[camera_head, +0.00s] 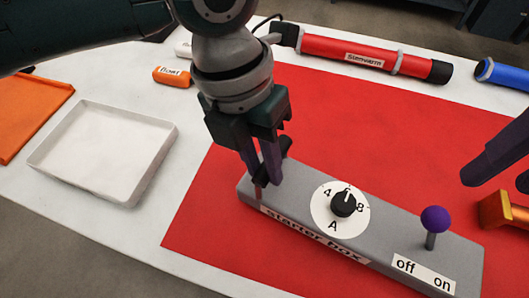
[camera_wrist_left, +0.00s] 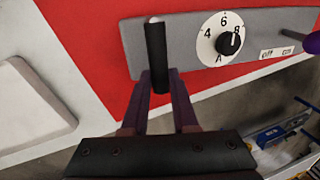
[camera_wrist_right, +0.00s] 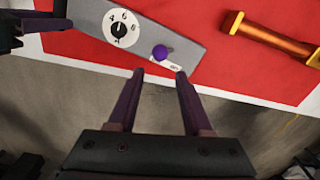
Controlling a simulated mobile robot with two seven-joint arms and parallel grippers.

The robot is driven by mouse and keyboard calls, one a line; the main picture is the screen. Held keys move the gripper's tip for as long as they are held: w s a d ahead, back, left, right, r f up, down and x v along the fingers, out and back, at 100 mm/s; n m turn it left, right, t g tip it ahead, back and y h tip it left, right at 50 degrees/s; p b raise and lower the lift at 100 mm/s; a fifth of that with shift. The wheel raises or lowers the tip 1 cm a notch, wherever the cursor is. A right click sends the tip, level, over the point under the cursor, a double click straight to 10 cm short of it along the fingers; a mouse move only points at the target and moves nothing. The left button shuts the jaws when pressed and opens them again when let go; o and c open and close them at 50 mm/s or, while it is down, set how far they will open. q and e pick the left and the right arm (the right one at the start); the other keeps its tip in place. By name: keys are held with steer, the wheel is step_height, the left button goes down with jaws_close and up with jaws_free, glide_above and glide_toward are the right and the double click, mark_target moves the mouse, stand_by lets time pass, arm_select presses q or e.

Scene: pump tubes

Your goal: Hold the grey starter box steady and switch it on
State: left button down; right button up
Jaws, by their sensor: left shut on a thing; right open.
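The grey starter box (camera_head: 390,225) lies on the red mat, with a white dial and black knob (camera_head: 343,204) marked 4, 6, 8 and A. A purple-balled lever (camera_head: 435,219) stands at its right end above the "off" and "on" labels; I cannot tell which way it is set. My left gripper (camera_head: 266,178) is shut on the black handle at the box's left end, clear in the left wrist view (camera_wrist_left: 157,50). My right gripper (camera_head: 500,168) is open and empty, right of the lever; in the right wrist view its fingers (camera_wrist_right: 160,75) point towards the purple ball (camera_wrist_right: 160,52).
An orange-and-brown handled thing (camera_head: 495,211) lies right of the box. A red cylinder (camera_head: 360,54) and a blue one (camera_head: 500,74) lie behind. A white tray (camera_head: 60,165), an orange tray (camera_head: 25,110) and an orange labelled float (camera_head: 171,76) are on the left. The table's front edge runs close before the box.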

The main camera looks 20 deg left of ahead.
stand_by(0.5)
steer(key=c, duration=0.6)
steer(key=shift+a, duration=0.1)
steer(key=shift+c, duration=0.7)
steer(key=shift+a+f+m, duration=0.15)
steer(key=shift+a+m, duration=0.2)
steer(key=shift+m, duration=0.35)
jaws_close()
steer(key=a+m+g, duration=0.1)
steer(key=m, duration=0.2)
steer(key=s+a+m+g, duration=0.1)
steer(key=a+m, duration=0.1)
steer(key=m, duration=0.1)
steer(key=a+f+m+g+h, duration=0.1)
steer(key=a+m, duration=0.1)
steer(key=m, duration=0.2)
steer(key=shift+s, duration=0.35)
